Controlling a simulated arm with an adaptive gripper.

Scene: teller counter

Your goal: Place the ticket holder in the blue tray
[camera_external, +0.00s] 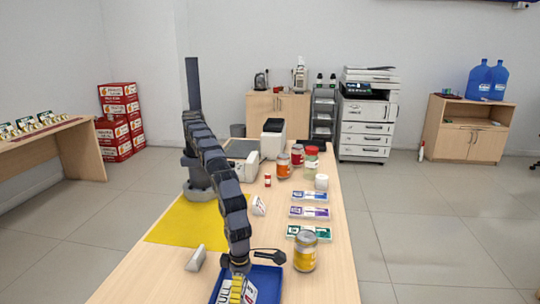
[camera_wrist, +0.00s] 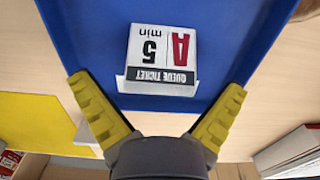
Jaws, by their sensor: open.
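The ticket holder (camera_wrist: 160,60) is a white block printed "QUEUE TICKET", "A" and "5 min". In the wrist view it lies inside the blue tray (camera_wrist: 215,30), upside down in the picture. My gripper (camera_wrist: 158,85) is open, its yellow fingers spread wide at either side of the holder and not touching it. In the external view my gripper (camera_external: 237,289) is low over the blue tray (camera_external: 266,284) at the table's near end, and part of the white printed holder (camera_external: 250,293) shows beside the fingers.
A jar with yellow contents (camera_external: 305,252) stands right of the tray, close to a dark tool (camera_external: 267,255). A small white item (camera_external: 196,258) lies left of it. A yellow mat (camera_external: 185,225) and several boxes and jars sit farther back. The table's left front is clear.

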